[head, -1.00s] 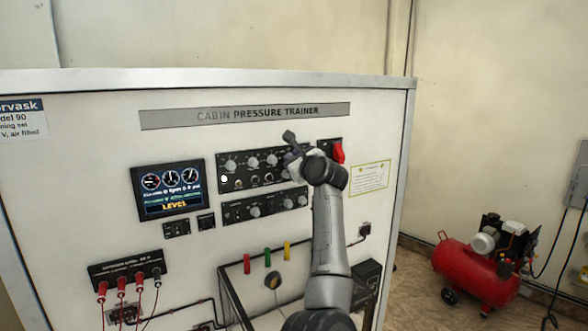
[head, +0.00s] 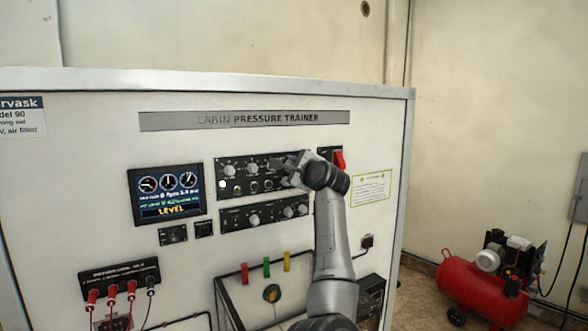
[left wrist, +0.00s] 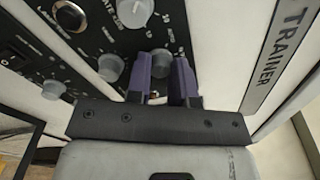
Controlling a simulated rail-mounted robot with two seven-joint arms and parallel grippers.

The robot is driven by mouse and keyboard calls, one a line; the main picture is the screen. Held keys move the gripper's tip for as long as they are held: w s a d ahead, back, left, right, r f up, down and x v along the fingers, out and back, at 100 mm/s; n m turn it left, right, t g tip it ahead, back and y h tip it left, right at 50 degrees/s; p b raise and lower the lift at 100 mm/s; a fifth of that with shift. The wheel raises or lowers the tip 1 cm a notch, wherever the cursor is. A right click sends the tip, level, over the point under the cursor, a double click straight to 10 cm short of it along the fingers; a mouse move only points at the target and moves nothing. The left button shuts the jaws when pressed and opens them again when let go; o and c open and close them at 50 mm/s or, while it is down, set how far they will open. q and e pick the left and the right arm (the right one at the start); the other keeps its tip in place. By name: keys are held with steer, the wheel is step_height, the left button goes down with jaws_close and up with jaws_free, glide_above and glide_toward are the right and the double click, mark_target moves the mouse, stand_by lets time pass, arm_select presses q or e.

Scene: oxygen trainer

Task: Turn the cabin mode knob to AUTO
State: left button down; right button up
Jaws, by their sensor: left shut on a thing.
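My left gripper (head: 288,168) is at the right end of the upper black control panel (head: 240,187). In the left wrist view its two purple fingers (left wrist: 166,78) stand either side of a grey knob (left wrist: 160,60), shut on it. In the head view the gripper hides that knob. My right gripper is not in view.
A lit display (head: 167,193) reading LEVEL is left of the panels. A lower knob panel (head: 237,224) lies just below. A red handle (head: 339,160) is close right of my gripper. Red, green and yellow tabs (head: 266,267) are lower down. A red compressor (head: 483,290) stands far right.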

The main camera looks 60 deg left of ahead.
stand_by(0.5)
arm_select(q)
steer(key=c, duration=1)
jaws_free()
steer(key=shift+d, duration=0.15)
steer(key=shift+d, duration=0.3)
steer(key=s+d+b, duration=0.1)
steer(key=d+b, duration=0.3)
steer(key=d, duration=0.9)
steer(key=shift+f, duration=0.2)
